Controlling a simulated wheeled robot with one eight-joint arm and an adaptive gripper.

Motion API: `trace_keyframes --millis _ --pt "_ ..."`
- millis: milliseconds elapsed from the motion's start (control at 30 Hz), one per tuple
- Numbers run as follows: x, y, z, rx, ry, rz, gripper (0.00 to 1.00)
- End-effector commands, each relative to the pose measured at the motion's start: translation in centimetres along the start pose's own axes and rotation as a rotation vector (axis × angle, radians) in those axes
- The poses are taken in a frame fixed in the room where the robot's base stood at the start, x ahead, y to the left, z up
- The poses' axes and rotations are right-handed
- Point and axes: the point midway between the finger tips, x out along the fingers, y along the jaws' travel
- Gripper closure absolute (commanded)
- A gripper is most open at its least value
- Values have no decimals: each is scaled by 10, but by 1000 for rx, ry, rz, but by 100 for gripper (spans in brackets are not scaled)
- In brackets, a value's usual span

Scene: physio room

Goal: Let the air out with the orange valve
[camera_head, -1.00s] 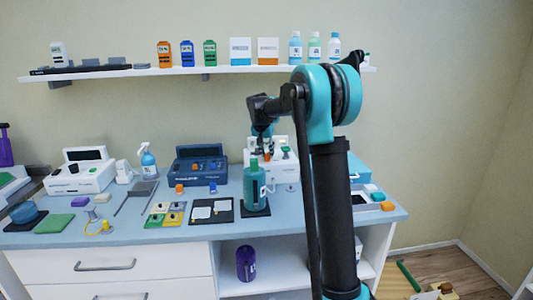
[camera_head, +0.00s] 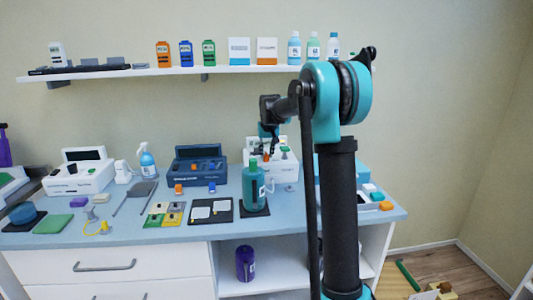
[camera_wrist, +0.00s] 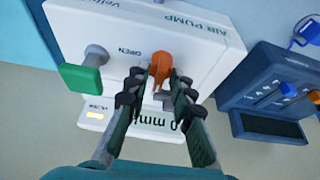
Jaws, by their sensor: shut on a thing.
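The white air pump (camera_head: 287,172) stands at the back of the bench, partly hidden behind my arm. In the wrist view its panel (camera_wrist: 195,28) reads "AIR PUMP", with "OPEN" printed beside the orange valve (camera_wrist: 162,66). My gripper (camera_wrist: 158,84) is shut on the orange valve, with one dark finger on either side of it. The valve's top shows above the fingertips. The pump's lower display (camera_wrist: 163,123) shows a "0" and is partly covered by the fingers. In the head view my gripper (camera_head: 269,146) is small at the pump's front.
A green knob (camera_wrist: 80,77) sits on the pump, left of the valve. A dark blue device (camera_head: 199,169) stands left of the pump. A green bottle (camera_head: 252,186) stands in front of it. A shelf (camera_head: 220,70) with bottles and boxes runs above.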

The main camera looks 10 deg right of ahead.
Motion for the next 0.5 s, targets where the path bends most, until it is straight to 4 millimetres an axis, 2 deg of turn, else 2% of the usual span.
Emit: trace_keyframes --millis 267,300,367,500 --pt "0 0 0 -1 0 0 100" --pt "0 0 0 -1 0 0 76" --pt "0 0 0 -1 0 0 71" --pt "0 0 0 0 0 0 71"
